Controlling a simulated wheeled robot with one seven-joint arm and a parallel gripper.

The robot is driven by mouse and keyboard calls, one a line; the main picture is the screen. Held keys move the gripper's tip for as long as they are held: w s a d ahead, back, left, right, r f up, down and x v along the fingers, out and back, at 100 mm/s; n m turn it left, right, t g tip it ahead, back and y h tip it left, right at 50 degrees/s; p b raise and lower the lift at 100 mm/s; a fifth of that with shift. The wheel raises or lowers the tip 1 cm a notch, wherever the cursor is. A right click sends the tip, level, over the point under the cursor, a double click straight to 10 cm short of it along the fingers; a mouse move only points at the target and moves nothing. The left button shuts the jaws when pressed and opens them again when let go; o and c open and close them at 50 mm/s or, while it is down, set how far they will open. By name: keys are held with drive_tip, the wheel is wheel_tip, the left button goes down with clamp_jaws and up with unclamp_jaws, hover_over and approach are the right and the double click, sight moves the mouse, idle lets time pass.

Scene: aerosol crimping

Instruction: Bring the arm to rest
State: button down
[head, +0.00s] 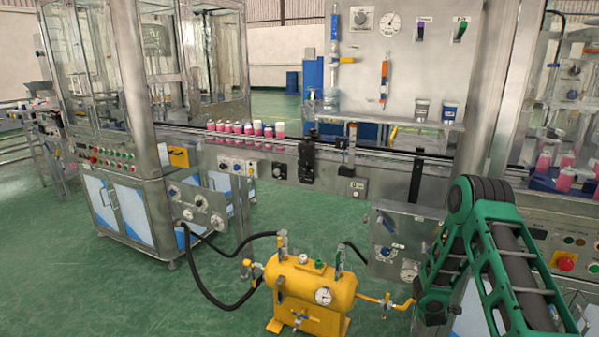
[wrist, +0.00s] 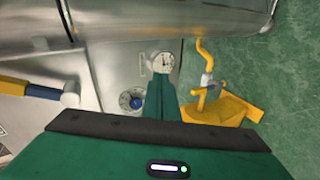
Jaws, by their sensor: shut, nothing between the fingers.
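My gripper (wrist: 161,88) shows in the wrist view as a narrow green shape above the wide green and black housing. Its fingers are together with nothing between them. Behind the fingertips is a steel panel (wrist: 112,65) with a white gauge (wrist: 162,62) and a blue-centred knob (wrist: 131,100). I cannot tell whether the fingers touch it. In the head view my green arm is folded at the right, its lower end in front of the steel panel. The fingers are not clear there.
A yellow tank (head: 312,287) with gauge and valves stands on the green floor (head: 140,300), left of my arm. Black hoses (head: 205,290) run from it. A conveyor (head: 270,143) carries several pink cans (head: 240,128). Open floor lies at the front left.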

drive_tip(key=s+d+r+m+g+h, duration=0.1)
drive_tip(key=s+d+r+m+g, duration=0.15)
drive_tip(key=r, duration=0.45)
drive_tip(key=s+d+r+m+g, duration=0.1)
drive_tip(key=s+d+r+m, duration=0.15)
drive_tip(key=r, duration=0.35)
drive_tip(key=s+d+r+m+g, duration=0.25)
drive_tip(key=s+r+m, duration=0.25)
drive_tip(key=s+r, duration=0.8)
drive_tip(key=s+a+r+m+g+y, duration=0.1)
drive_tip(key=s+a+r+m+g, duration=0.1)
drive_tip(key=s, duration=1)
drive_tip(key=s+a+r+m+g+y, duration=0.1)
drive_tip(key=s+a, duration=0.5)
drive_tip(key=s, duration=0.6)
drive_tip(key=s+a+r+m+g+y, duration=0.2)
drive_tip(key=s+a+r+m+y, duration=0.1)
drive_tip(key=s, duration=0.8)
wheel_tip(320, 180, up, 4)
drive_tip(key=a+m, duration=0.1)
drive_tip(key=m, duration=0.1)
drive_tip(key=shift+s+a+m+g, duration=0.3)
drive_tip(key=shift+s+a, duration=0.05)
drive_tip(key=shift+s, duration=0.05)
drive_tip(key=shift+f, duration=0.1)
